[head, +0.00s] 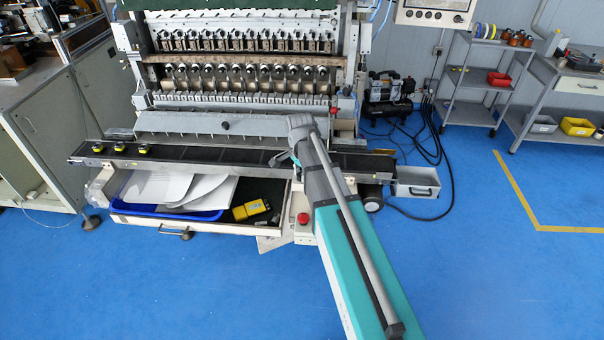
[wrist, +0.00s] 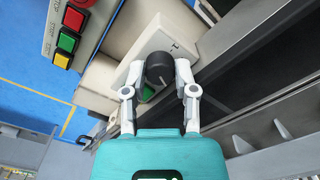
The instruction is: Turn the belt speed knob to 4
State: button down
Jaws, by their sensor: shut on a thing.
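The belt speed knob (wrist: 159,70) is a round black knob with a pale pointer line on a beige control box (wrist: 120,30) in the wrist view. My gripper (wrist: 160,75) is shut on the knob, one white finger on each side. The pointer line runs toward the lower right of the picture. The scale marks around the knob are too small to read or are covered. A green button (wrist: 148,93) shows partly between the fingers below the knob. In the head view my arm hides the knob and my gripper's fingers.
In the wrist view, red, yellow and green buttons (wrist: 68,40) sit on a panel at the upper left. In the head view, the dark conveyor belt (head: 200,154) runs along the machine's front, with several yellow-and-black parts at its left. A red stop button (head: 303,218) sits beside my arm.

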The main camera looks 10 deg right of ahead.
jog(key=shift+s+m, duration=0.2)
jog(key=shift+m, duration=0.9)
jog(key=shift+c, duration=2)
grip_release()
jog(key=shift+w, duration=0.1)
jog(key=shift+c, duration=0.6)
jog(key=shift+w+r+p, duration=0.1)
jog(key=shift+r+p, duration=1)
jog(key=shift+f, duration=0.1)
